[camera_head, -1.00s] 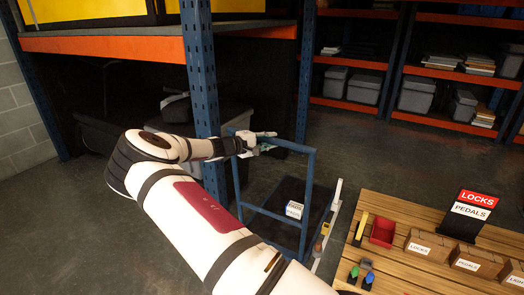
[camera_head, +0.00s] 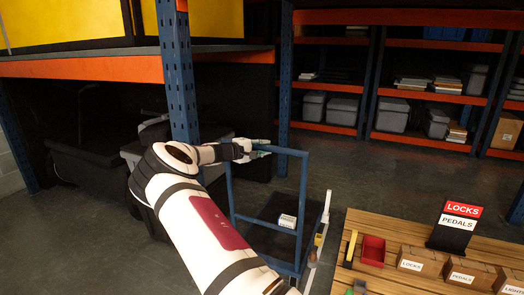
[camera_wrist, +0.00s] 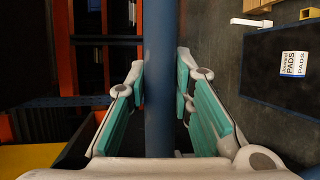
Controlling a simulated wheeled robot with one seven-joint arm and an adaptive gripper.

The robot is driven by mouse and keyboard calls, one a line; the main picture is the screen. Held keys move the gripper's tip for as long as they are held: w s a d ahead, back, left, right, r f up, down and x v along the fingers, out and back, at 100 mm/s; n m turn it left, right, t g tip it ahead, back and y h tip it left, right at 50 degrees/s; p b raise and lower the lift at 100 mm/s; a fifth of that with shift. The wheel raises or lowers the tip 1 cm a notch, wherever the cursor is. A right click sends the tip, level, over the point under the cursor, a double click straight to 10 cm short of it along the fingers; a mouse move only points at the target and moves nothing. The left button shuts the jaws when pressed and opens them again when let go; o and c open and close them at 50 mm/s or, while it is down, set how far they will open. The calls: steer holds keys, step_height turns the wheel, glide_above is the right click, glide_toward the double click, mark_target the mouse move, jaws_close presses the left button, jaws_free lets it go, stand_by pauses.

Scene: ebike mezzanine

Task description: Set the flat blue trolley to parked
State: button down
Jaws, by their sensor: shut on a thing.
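The flat blue trolley has a blue tubular handle frame (camera_head: 305,190) and a low dark deck (camera_head: 310,213). A small white box labelled PADS (camera_head: 287,221) lies on the deck. My gripper (camera_head: 260,150) is at the top rail of the handle, near its left part. In the wrist view the blue rail (camera_wrist: 159,80) runs between the teal finger pads of my gripper (camera_wrist: 162,90), which is shut on it. The deck edge (camera_wrist: 262,100) and the PADS box (camera_wrist: 293,64) show to the right there. My arm hides part of the trolley's lower left side.
A blue rack post (camera_head: 175,80) stands left of the trolley, with dark bins (camera_head: 90,160) under its orange beam. A slatted wooden bench (camera_head: 400,225) with cartons and a red bin (camera_head: 373,250) is close on the right. Open floor (camera_head: 390,165) lies behind, before the shelves.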

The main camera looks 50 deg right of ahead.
steer(key=shift+w+d+r, duration=0.1)
steer(key=shift+d+r, duration=0.05)
steer(key=c, duration=1.4)
jaws_free()
steer(key=shift+d, duration=0.1)
steer(key=a+r, duration=0.2)
steer(key=a, duration=1)
steer(key=shift+w, duration=0.3)
